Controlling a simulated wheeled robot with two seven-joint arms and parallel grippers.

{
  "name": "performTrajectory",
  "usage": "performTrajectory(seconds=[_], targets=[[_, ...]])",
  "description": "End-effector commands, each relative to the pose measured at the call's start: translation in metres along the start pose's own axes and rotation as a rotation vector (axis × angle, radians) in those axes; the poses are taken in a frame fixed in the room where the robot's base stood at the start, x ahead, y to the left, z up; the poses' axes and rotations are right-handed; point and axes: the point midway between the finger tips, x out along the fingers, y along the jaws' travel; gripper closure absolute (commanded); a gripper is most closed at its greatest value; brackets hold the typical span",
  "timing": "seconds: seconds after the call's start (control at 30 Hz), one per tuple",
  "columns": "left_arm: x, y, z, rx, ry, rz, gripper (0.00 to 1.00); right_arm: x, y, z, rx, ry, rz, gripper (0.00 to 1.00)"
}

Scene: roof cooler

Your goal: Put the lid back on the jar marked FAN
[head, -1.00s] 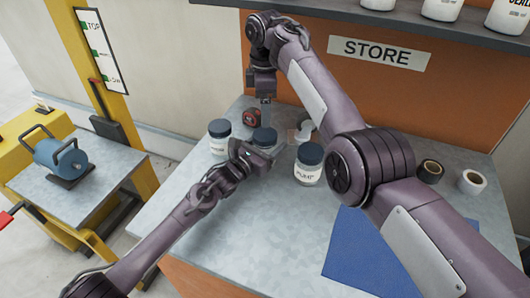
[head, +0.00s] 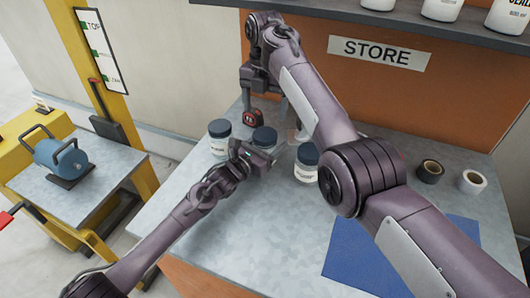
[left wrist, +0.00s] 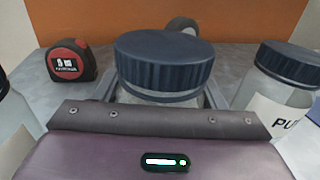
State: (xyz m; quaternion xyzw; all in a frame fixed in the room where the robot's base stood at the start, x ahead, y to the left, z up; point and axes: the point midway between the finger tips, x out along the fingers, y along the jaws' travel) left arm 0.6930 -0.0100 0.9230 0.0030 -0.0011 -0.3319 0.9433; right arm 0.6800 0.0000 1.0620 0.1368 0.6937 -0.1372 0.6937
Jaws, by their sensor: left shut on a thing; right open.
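A glass jar with a dark blue lid (head: 264,137) stands in the middle of a row of jars; its label is hidden. In the left wrist view this lid (left wrist: 165,60) sits on the jar, looking level. My left gripper (head: 268,153) is shut around the jar's body below the lid. My right gripper (head: 267,103) is open and empty, above and behind the jar. A lidded jar (head: 219,138) stands to the left, its label too small to read. Another lidded jar (head: 306,163) stands to the right; its label starts with PU in the left wrist view (left wrist: 280,85).
A red and black tape measure (head: 253,117) lies behind the jars. A black roll (head: 430,171), a white roll (head: 472,181) and a blue mat (head: 400,258) are on the right of the grey bench (head: 235,230). A shelf with white containers hangs above. The front of the bench is clear.

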Motion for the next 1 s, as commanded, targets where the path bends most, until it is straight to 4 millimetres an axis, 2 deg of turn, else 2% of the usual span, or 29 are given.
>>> performTrajectory(seconds=[0.33, 0.8, 1.0], targets=[[0.0, 0.0, -0.001, 0.0, 0.002, 0.0, 0.99, 0.005, 0.0, 0.0, 0.002, 0.002, -0.001, 0.21], [0.0, 0.0, -0.001, 0.0, 0.002, 0.0, 0.99, 0.069, 0.0, -0.001, 0.002, 0.003, -0.001, 0.21], [0.0, 0.0, -0.001, 0.0, 0.002, 0.0, 0.99, 0.08, 0.0, 0.0, 0.002, 0.0, 0.0, 0.21]])
